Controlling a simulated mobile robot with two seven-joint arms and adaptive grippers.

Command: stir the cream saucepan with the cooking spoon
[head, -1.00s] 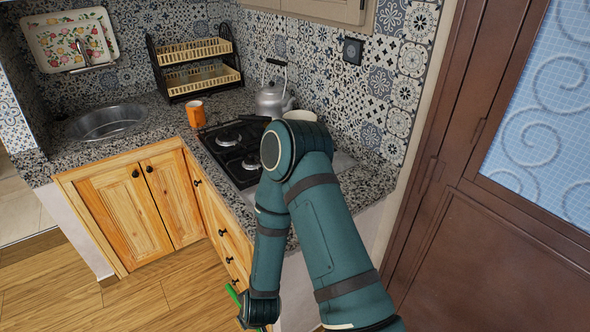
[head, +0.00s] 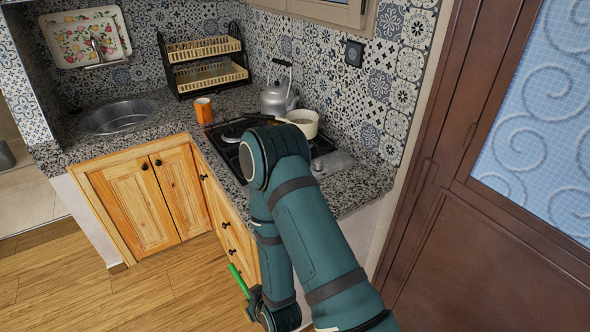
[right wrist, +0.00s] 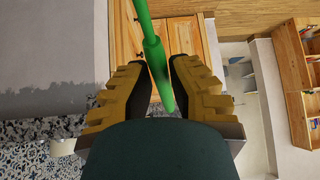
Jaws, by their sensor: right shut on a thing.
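The cream saucepan (head: 303,122) stands at the back right of the stove, partly hidden behind my right arm. A dark handle reaches left from it. My right gripper (head: 256,298) is low in front of the drawers, below counter height and well away from the saucepan. It is shut on a green rod (head: 238,276), the cooking spoon's handle by its look. In the right wrist view the green handle (right wrist: 155,55) runs between the fingers (right wrist: 170,75) and out past the top edge. The spoon's head cannot be made out. My left gripper is not in view.
The black stove (head: 232,135) is set in the granite counter (head: 355,185). A dish rack (head: 207,78) and a sink (head: 118,115) are farther left. A brown door (head: 450,230) is at right.

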